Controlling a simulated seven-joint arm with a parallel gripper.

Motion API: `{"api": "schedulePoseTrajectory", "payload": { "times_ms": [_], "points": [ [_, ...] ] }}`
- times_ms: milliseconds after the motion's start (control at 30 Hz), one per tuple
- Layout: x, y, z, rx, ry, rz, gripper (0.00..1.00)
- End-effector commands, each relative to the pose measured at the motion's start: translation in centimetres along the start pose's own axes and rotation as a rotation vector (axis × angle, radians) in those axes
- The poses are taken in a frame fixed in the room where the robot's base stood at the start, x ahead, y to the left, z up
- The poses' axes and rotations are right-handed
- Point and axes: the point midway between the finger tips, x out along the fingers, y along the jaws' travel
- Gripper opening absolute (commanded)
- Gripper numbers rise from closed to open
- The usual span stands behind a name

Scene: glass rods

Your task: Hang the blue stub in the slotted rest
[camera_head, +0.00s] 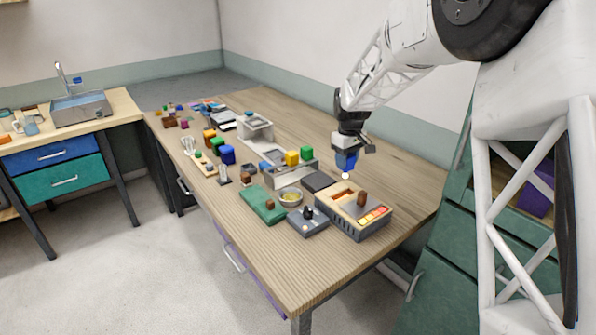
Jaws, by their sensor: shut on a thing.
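My gripper (347,152) hangs above the table, over the back edge of the furnace-like box. It is shut on the blue stub (346,161), a small blue piece held below the jaws. A pale tip (345,176) shows under the blue piece. The stub appears to be clear of the table, but its exact height is hard to tell. I cannot tell for sure which item is the slotted rest; a small grey upright stand (223,175) is at the table's left side, apart from my gripper.
Below my gripper is a tan-topped grey box (345,221) with glowing orange cells and a brown knob. The table's front right is clear.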

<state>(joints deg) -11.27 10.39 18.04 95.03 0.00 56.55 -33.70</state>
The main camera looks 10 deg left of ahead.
Motion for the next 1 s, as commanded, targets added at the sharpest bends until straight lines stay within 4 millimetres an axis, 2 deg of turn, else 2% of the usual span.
{"api": "schedulePoseTrajectory", "payload": {
  "times_ms": [667, 867, 1000],
  "points": [
    [0.1, -0.1, -0.4, -0.001, 0.000, 0.000, 0.15],
    [0.1, -0.3, -2.1, -0.002, 0.001, 0.001, 0.15],
    [0.3, -0.9, -4.3, -0.002, 0.000, 0.000, 0.15]
  ]
}}
